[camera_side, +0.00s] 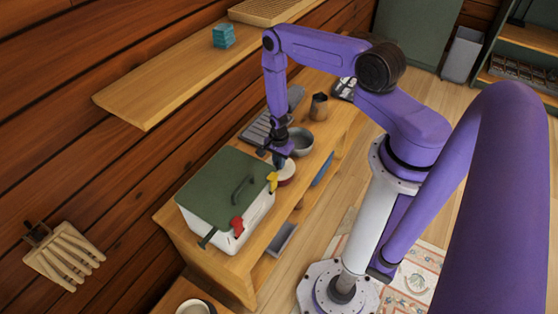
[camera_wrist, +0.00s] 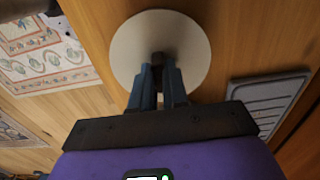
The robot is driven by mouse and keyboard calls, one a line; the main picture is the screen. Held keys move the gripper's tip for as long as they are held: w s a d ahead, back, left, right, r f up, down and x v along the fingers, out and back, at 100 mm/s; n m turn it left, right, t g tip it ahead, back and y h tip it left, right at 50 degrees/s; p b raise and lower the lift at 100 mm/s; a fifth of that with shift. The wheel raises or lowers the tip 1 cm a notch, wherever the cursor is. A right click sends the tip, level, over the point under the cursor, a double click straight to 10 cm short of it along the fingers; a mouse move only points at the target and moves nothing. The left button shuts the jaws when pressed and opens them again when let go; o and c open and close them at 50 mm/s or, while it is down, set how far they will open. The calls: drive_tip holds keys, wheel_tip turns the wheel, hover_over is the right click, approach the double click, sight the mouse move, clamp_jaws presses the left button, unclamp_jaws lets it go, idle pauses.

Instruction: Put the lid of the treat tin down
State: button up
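The pale round lid (camera_wrist: 125,52) fills the upper middle of the wrist view, with a dark knob (camera_wrist: 158,58) at its centre. My gripper (camera_wrist: 159,72) has its two blue fingers closed in on either side of the knob. In the side view my gripper (camera_side: 284,158) points down over a small round tin (camera_side: 287,180) with a pale top and a reddish side, on the wooden bench. I cannot tell whether the lid rests on the tin or is held just above it.
A white box with a green lid (camera_side: 225,185) stands close on the left, with yellow (camera_side: 272,182) and red (camera_side: 237,225) pieces at its edge. A metal bowl (camera_side: 300,141), a brown jug (camera_side: 319,106) and a grey ribbed tray (camera_wrist: 268,97) are nearby.

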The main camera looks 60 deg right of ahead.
drive_tip(key=o, duration=0.4)
wheel_tip(320, 180, up, 17)
drive_tip(key=w+a+r+n, duration=0.1)
drive_tip(key=a+r+n, duration=0.7)
drive_tip(key=a+r, duration=0.15)
drive_tip(key=s+a+r+n, duration=0.5)
drive_tip(key=a+r+n, duration=0.2)
drive_tip(key=r+n, duration=0.15)
drive_tip(key=s+r+n, duration=0.4)
drive_tip(key=s, duration=0.2)
drive_tip(key=s+a+r+n, duration=0.1)
drive_tip(key=s+r+n, duration=0.2)
drive_tip(key=s+n, duration=0.2)
drive_tip(key=s+a+r+n, duration=0.1)
drive_tip(key=s+r+n, duration=0.3)
drive_tip(key=s, duration=0.3)
drive_tip(key=shift+s+a+r+n, duration=0.15)
drive_tip(key=shift+s+r+n, duration=0.2)
drive_tip(key=shift+n, duration=0.1)
drive_tip(key=o, duration=0.7)
drive_tip(key=shift+s, duration=0.3)
drive_tip(key=shift+c, duration=0.2)
